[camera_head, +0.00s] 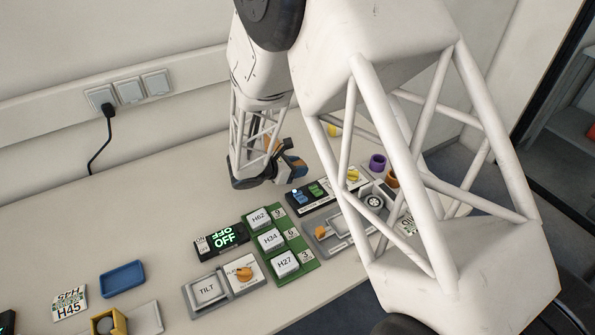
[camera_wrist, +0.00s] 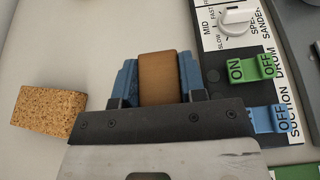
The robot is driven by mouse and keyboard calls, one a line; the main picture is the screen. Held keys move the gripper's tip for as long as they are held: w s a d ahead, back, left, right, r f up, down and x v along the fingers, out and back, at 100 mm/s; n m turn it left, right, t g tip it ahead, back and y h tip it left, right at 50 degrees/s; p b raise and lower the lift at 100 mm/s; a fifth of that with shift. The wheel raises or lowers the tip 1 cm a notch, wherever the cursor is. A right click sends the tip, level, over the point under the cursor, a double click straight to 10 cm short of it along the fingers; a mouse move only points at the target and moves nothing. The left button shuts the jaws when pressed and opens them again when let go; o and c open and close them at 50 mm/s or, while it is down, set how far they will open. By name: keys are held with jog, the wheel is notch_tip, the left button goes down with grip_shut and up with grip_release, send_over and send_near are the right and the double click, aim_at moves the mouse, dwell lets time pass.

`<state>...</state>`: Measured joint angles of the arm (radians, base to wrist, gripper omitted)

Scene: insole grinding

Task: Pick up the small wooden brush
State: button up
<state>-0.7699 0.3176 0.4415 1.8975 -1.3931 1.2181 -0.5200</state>
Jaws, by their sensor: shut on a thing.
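The small wooden brush (camera_wrist: 158,68) shows in the wrist view as a smooth brown block between two blue fingers. My gripper (camera_wrist: 158,82) is shut on it, one finger on each side. Any bristles are hidden. In the head view my gripper (camera_head: 294,166) is at the back of the table, left of the black switch panel, and my arm hides part of it. I cannot tell in that view how high the brush is above the table.
A cork block (camera_wrist: 48,110) lies left of my gripper in the wrist view. Close on the right is the switch panel (camera_wrist: 212,45) with green and blue switches and a white dial. In the head view, a green board (camera_head: 303,268) with labelled blocks and a blue tray (camera_head: 122,278) lie nearer the front.

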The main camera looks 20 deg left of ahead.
jog(key=s+d, duration=0.2)
jog(key=s, duration=0.2)
jog(key=s+d+r, duration=0.1)
jog(key=s+d, duration=0.2)
jog(key=s, duration=0.2)
jog(key=s+d+r, duration=0.1)
jog(key=s+d, duration=0.2)
jog(key=s, duration=0.1)
jog(key=shift+s+r, duration=0.25)
jog(key=shift+s, duration=0.15)
